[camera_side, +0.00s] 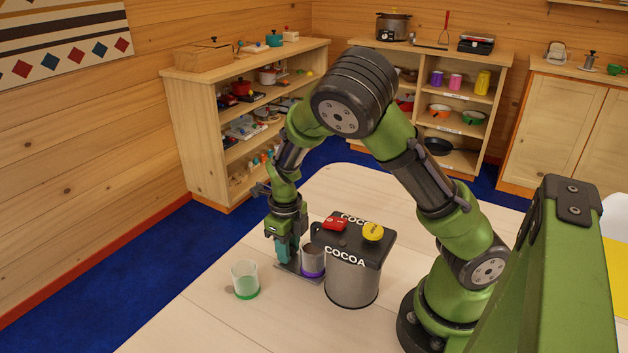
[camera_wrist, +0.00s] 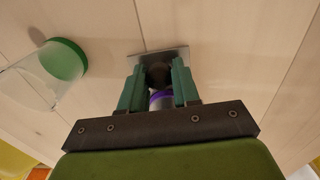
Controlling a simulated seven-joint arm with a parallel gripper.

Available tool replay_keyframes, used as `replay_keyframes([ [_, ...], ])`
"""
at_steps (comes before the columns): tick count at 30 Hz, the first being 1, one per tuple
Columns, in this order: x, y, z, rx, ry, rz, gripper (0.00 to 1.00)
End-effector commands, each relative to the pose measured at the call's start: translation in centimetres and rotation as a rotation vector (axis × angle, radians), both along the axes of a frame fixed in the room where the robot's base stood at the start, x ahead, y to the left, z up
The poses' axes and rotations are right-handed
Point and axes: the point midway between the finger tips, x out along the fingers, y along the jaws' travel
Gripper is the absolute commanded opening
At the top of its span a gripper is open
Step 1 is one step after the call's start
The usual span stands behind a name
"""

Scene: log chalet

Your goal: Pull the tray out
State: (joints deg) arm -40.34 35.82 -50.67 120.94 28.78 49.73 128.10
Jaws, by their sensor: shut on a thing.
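The tray (camera_side: 285,267) is a thin grey metal plate low at the left foot of the cocoa machine (camera_side: 352,285). A grey cup with a purple base band (camera_side: 313,262) stands on it, close beside the machine. My gripper (camera_side: 288,257) points down at the tray's outer part, left of the cup. In the wrist view the tray's edge (camera_wrist: 160,53) shows beyond my fingertips (camera_wrist: 159,76). A dark round part sits between the fingers, which are shut on it; it seems to belong to the tray. The purple band (camera_wrist: 161,97) shows behind, partly hidden.
A clear cup with a green base (camera_side: 245,280) stands on the table (camera_side: 210,305) left of the tray; it also shows in the wrist view (camera_wrist: 62,59). The machine's lid carries a red piece (camera_side: 335,224) and a yellow knob (camera_side: 373,232). The table in front is clear.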

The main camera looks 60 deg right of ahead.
Motion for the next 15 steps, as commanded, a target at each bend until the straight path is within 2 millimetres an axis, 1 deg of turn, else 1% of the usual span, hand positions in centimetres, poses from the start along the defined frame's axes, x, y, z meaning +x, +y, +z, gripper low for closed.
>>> replay_keyframes([
  [15,2.6,0.0,0.1,0.000,-0.003,-0.001,0.01],
])
